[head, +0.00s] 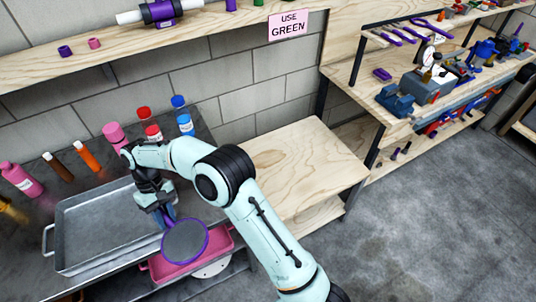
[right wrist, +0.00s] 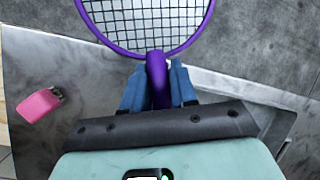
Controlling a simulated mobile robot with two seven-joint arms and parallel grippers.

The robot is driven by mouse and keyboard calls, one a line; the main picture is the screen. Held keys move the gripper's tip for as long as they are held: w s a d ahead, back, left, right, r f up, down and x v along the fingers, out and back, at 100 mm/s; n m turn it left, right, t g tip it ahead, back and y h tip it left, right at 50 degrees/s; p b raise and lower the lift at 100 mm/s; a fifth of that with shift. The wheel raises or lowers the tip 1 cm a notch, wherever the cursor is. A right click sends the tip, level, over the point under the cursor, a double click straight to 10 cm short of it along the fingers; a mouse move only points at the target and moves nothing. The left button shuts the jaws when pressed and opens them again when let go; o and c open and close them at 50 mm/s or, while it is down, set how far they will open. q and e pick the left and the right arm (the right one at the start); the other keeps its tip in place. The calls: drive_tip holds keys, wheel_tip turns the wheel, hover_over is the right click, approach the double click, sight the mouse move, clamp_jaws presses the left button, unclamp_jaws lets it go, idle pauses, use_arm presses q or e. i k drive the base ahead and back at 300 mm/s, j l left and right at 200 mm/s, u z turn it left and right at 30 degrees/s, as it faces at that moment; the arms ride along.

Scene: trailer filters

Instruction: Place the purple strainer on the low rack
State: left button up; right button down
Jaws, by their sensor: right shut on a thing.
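The purple strainer (head: 185,241) has a round purple rim and grey mesh. It hangs in front of the metal bench's edge, above a pink tray (head: 222,240). My right gripper (head: 165,213) is shut on its handle. In the right wrist view, the purple handle (right wrist: 157,80) sits between the blue fingertips (right wrist: 158,88), with the mesh (right wrist: 150,20) beyond them. A low wooden surface (head: 300,165) stands right of the bench and its visible top is bare; I cannot tell whether this is the low rack. My left gripper is out of view.
A grey metal tray (head: 100,225) lies on the bench. Several bottles and jars, including a pink bottle (head: 20,180), stand behind it. A tool-covered wooden shelf unit (head: 350,75) stands at the right. Open floor (head: 430,200) lies at the lower right.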

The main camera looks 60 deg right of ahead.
sight(296, 161)
drive_tip(key=l+z, duration=0.35)
drive_tip(key=l, duration=1.5)
